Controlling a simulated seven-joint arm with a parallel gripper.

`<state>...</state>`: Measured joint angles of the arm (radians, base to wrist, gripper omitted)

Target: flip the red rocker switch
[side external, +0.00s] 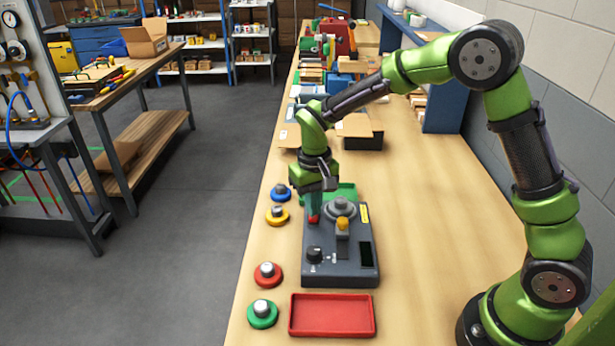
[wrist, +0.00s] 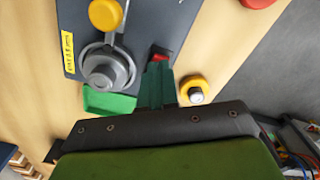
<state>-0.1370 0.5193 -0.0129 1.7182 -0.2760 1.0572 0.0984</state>
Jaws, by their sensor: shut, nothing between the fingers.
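The red rocker switch (side external: 314,219) sits on the left side of the dark grey control box (side external: 325,271), near the box's far end. My gripper (side external: 314,212) is shut and empty, with its teal fingertips pointing down right at the switch. In the wrist view, the red switch (wrist: 160,56) shows just past the tips of the closed fingers (wrist: 158,66), which hide part of it. The tips appear to touch the switch or hover just over it; I cannot tell which. I cannot tell which way the rocker is tilted.
The box also carries a round grey dial (side external: 341,206), a yellow knob (side external: 342,223) and a black knob (side external: 315,254). A red tray (side external: 332,333) lies in front and a green tray (side external: 346,188) behind. Several coloured round pieces, such as a yellow one (side external: 277,215), line the left edge.

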